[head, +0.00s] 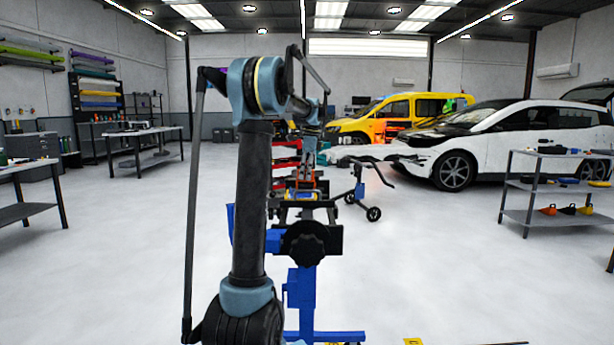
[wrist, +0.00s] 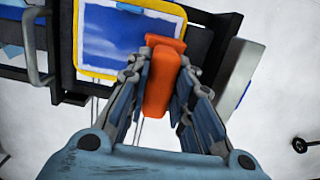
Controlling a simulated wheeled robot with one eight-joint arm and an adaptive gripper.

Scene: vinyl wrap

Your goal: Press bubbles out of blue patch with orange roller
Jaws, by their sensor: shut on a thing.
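My gripper (wrist: 165,75) is shut on the orange roller (wrist: 160,82) in the wrist view, with a finger on each side of it. The blue patch (wrist: 118,42) lies at the upper left, with white marks on it and a yellow border (wrist: 110,75) around it.
A blue stand (head: 302,290) with dark clamps carries the work. A wheeled stand (head: 365,190) is behind it. A shelf cart (head: 520,185) and a white car (head: 500,145) are at the right. Workbenches (head: 145,132) stand at the left. The floor between is open.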

